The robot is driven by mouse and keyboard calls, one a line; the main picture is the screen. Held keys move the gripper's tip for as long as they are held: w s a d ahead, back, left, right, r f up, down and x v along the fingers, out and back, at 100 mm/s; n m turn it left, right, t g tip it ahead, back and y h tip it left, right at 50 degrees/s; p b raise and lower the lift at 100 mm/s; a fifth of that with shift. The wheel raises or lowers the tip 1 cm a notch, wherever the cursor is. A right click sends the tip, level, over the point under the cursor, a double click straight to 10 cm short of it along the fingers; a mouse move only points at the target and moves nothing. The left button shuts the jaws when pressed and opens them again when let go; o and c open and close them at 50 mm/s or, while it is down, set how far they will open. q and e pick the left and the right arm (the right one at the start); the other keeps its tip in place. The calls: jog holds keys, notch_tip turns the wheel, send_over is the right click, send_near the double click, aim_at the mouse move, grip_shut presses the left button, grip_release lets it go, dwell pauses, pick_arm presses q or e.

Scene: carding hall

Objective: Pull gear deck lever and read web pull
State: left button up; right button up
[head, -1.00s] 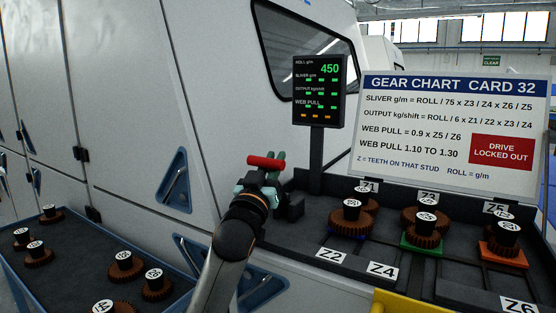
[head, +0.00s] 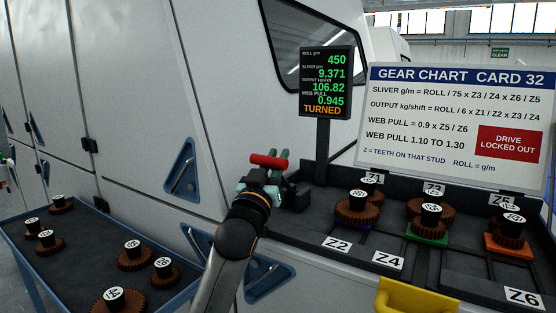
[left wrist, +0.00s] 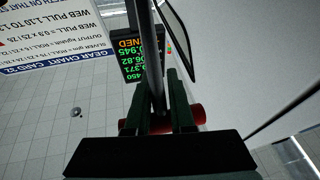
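The gear deck lever (head: 268,160) has a red crossbar and stands at the left end of the gear deck (head: 300,223). My left gripper (head: 262,180) is at the lever, with its fingers closed around it just under the crossbar. In the left wrist view the red crossbar (left wrist: 197,114) shows on both outer sides of the fingers; the grip itself is partly hidden. The display (head: 326,83) reads roll 450, sliver 9.371, output 106.82, web pull 0.945, with TURNED in orange. My right gripper is not in view.
Brown gears with black hubs sit on the deck behind labels such as Z2 (head: 337,244) and Z4 (head: 388,261). The gear chart (head: 455,125) gives web pull 1.10 to 1.30. A tray (head: 85,262) of loose gears is at left. A yellow part (head: 410,298) is at front.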

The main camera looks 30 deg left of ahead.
pick_arm(q)
jog(key=shift+o, duration=0.7)
jog(key=shift+s+a+r, duration=0.15)
jog(key=shift+s+r, duration=0.1)
jog(key=shift+r, duration=0.3)
jog(key=shift+s+f, duration=0.35)
jog(key=b+v, duration=0.2)
jog(key=v, duration=0.9)
jog(key=shift+s+d+f, duration=0.15)
jog(key=shift+d+f, duration=0.1)
jog(key=shift+f, duration=0.1)
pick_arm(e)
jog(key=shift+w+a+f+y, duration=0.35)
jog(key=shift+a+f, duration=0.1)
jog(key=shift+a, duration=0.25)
pick_arm(q)
jog(key=shift+f, duration=0.1)
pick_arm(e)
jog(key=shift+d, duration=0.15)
